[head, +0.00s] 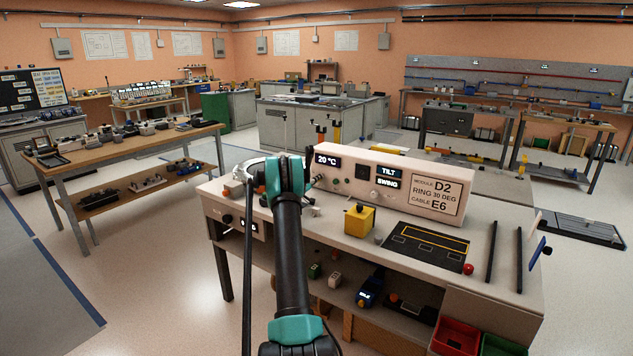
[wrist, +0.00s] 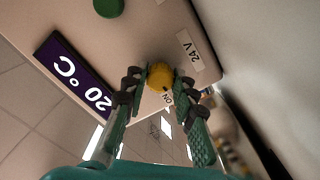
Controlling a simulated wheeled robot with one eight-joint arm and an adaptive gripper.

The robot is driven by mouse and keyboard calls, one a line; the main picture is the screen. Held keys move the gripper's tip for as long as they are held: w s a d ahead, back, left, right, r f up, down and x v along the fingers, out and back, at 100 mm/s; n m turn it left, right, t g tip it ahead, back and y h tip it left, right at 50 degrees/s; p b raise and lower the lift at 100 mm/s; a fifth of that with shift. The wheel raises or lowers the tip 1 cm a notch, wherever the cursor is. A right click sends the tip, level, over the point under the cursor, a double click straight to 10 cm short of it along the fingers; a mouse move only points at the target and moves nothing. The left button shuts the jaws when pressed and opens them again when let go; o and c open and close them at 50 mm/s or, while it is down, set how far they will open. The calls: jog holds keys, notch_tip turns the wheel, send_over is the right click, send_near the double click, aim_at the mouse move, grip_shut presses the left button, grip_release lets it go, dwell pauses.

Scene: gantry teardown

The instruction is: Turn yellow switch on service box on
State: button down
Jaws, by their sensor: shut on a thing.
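The yellow switch (wrist: 160,76) is a round knob on the face of the service box (wrist: 140,45). It sits between the two fingers of my gripper (wrist: 160,82) in the wrist view, and the fingers are shut on it. An ON label (wrist: 167,98) shows beside the knob, and a 24V label (wrist: 190,45) is nearby. In the head view the service box (head: 455,172) is a long beige unit at the back of the workbench. My arm hides the switch and the fingertips there.
The 20 °C display (wrist: 73,78) and a green button (wrist: 108,7) are close to my gripper. On the workbench (head: 375,275) are a yellow block (head: 359,220), a black tray (head: 425,247) and a red knob (head: 468,269).

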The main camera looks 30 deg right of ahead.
jog(key=shift+f, duration=0.1)
jog(key=c, duration=1.2)
grip_release()
jog(key=v, duration=1.2)
jog(key=shift+s, duration=0.1)
